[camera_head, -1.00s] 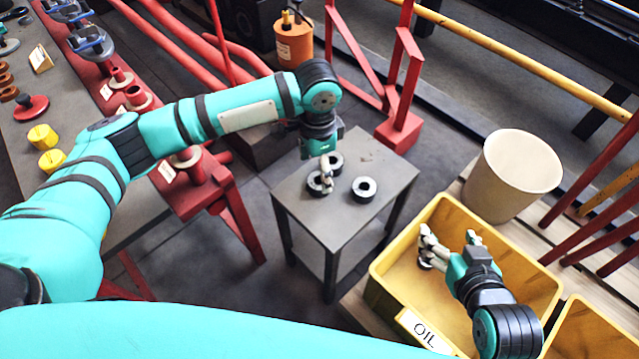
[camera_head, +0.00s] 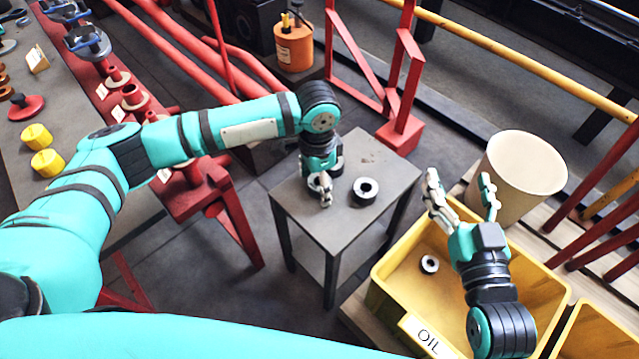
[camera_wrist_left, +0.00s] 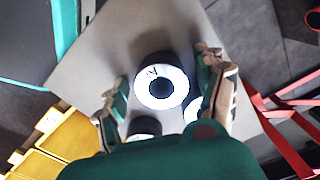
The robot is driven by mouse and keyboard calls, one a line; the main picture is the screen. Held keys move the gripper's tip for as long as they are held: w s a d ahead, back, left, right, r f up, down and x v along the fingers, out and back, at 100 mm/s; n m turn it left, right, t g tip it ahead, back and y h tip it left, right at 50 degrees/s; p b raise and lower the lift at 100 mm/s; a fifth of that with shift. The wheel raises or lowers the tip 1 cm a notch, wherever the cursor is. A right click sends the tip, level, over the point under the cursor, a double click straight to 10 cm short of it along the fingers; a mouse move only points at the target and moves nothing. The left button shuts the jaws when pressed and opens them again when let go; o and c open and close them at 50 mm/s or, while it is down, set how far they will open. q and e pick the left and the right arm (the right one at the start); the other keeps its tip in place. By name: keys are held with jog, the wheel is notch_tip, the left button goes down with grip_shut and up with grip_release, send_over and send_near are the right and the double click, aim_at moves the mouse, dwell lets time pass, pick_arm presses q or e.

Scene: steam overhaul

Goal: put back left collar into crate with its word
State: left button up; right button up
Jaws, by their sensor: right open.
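Three dark collars with pale ring faces are on the small grey table: a left one (camera_head: 315,185), a back one (camera_head: 339,163) partly hidden by my arm, and a right one (camera_head: 366,188). My left gripper (camera_head: 323,194) is low over the left collar. In the left wrist view this collar (camera_wrist_left: 162,83) lies between the spread fingers, with a gap on each side and a small unreadable mark on its face. My right gripper (camera_head: 464,203) is open and empty above the yellow crate (camera_head: 392,303) labelled OIL. One collar (camera_head: 429,264) lies inside that crate.
A cream bin (camera_head: 522,170) stands behind the crate, and a second yellow crate (camera_head: 585,335) is beside it at the right edge. A red frame (camera_head: 400,130) rises behind the table. A red bench (camera_head: 190,200) is at left.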

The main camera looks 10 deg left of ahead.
pick_arm(q)
jog(key=c, duration=1.4)
grip_shut()
jog(key=shift+r, duration=0.15)
